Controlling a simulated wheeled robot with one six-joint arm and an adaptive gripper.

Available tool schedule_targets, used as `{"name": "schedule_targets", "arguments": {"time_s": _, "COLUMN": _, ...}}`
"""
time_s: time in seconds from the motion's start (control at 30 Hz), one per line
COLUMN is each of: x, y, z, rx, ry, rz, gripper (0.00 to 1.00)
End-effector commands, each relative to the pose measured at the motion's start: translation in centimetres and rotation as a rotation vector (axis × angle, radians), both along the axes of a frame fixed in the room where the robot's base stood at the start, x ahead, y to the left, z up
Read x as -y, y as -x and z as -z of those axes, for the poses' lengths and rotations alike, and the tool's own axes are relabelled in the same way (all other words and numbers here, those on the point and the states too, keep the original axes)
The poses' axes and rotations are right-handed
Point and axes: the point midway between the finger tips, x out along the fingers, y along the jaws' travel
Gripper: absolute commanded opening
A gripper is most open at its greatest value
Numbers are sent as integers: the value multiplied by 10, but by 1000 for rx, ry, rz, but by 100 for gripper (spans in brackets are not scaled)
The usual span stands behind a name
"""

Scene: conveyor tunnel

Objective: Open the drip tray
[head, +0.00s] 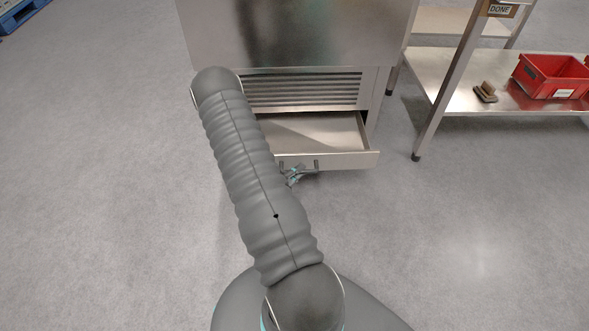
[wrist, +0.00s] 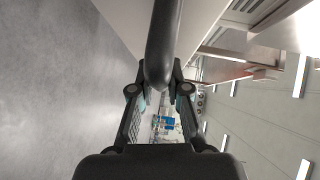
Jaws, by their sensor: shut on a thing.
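The drip tray (head: 350,160) is a shallow metal drawer low in the steel machine. It stands out from the machine's front, and its bare floor shows. A dark bar handle (head: 315,164) is on its front panel. My gripper (head: 293,175) is at this handle, shut on it. In the wrist view the dark handle (wrist: 162,45) runs down between the two fingers of my gripper (wrist: 160,90). My arm hides the left part of the tray in the head view.
The steel machine (head: 300,35) has a louvred grille (head: 305,90) above the tray. At right stands a metal shelf table (head: 450,80) with a red bin (head: 550,77) and a brown brush-like item (head: 486,92). The grey floor (head: 450,240) before the tray is clear.

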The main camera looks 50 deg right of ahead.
Motion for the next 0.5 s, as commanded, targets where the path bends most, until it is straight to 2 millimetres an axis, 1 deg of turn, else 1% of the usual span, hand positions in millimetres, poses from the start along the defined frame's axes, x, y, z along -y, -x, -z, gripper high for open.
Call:
{"name": "schedule_targets", "arguments": {"time_s": 0.13, "x": -1, "y": -2, "z": 0, "rx": 2, "ry": 0, "rz": -6, "gripper": 0}}
{"name": "schedule_targets", "arguments": {"time_s": 0.17, "x": -1, "y": -2, "z": 0, "rx": 2, "ry": 0, "rz": -6, "gripper": 20}}
{"name": "schedule_targets", "arguments": {"time_s": 0.2, "x": -1, "y": -2, "z": 0, "rx": 2, "ry": 0, "rz": -5, "gripper": 30}}
{"name": "schedule_targets", "arguments": {"time_s": 0.23, "x": -1, "y": -2, "z": 0, "rx": 2, "ry": 0, "rz": -5, "gripper": 38}}
{"name": "schedule_targets", "arguments": {"time_s": 0.27, "x": 0, "y": -2, "z": 0, "rx": 2, "ry": 0, "rz": -4, "gripper": 41}}
{"name": "schedule_targets", "arguments": {"time_s": 0.5, "x": 0, "y": -1, "z": 0, "rx": 0, "ry": 0, "rz": -1, "gripper": 41}}
